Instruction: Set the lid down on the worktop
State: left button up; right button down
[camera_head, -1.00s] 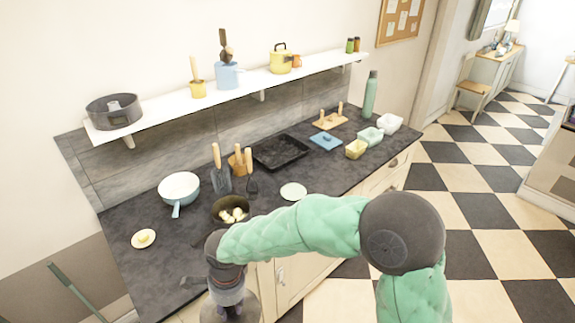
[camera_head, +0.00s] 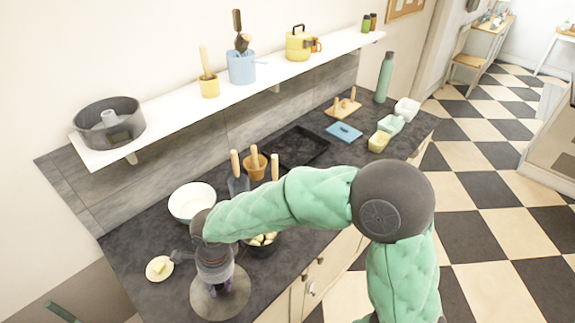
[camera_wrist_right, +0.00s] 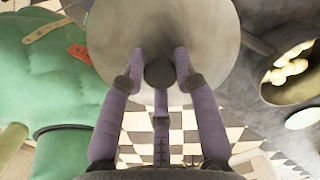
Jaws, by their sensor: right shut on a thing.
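The grey round lid (camera_head: 207,300) hangs from my right gripper (camera_head: 217,283), seen over the front-left part of the dark worktop (camera_head: 128,232). In the right wrist view, the fingers of my right gripper (camera_wrist_right: 160,75) are closed around the dark knob of the lid (camera_wrist_right: 212,35). Checkered floor shows beside and below the lid there. I cannot tell how high the lid is above the worktop. My left gripper is not in view.
A pan of pale pieces (camera_head: 262,240) is right of the lid, partly behind my arm. A small plate with a yellow piece (camera_head: 160,268) is left of it. A white bowl (camera_head: 192,202) stands behind. The worktop's left front is mostly bare.

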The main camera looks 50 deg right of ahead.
jog(key=shift+w, duration=0.1)
jog(key=w+a+f, duration=0.2)
jog(key=w+f, duration=0.1)
jog(key=w+a+f+b, duration=0.1)
jog(key=w+a+f, duration=0.1)
jog(key=w, duration=0.2)
jog(key=w+a+f, duration=0.2)
jog(key=w+f, duration=0.1)
jog(key=w, duration=0.1)
jog(key=shift+w+f, duration=0.2)
jog(key=shift+f, duration=0.15)
jog(key=shift+w+a+f, duration=0.25)
jog(key=shift+w+f, duration=0.1)
jog(key=shift+f, duration=0.15)
jog(key=shift+w+f+b, duration=0.1)
jog(key=shift+f+b, duration=0.3)
jog(key=shift+f, duration=1.2)
jog(key=shift+f, duration=0.1)
jog(key=c, duration=0.9)
grip_release()
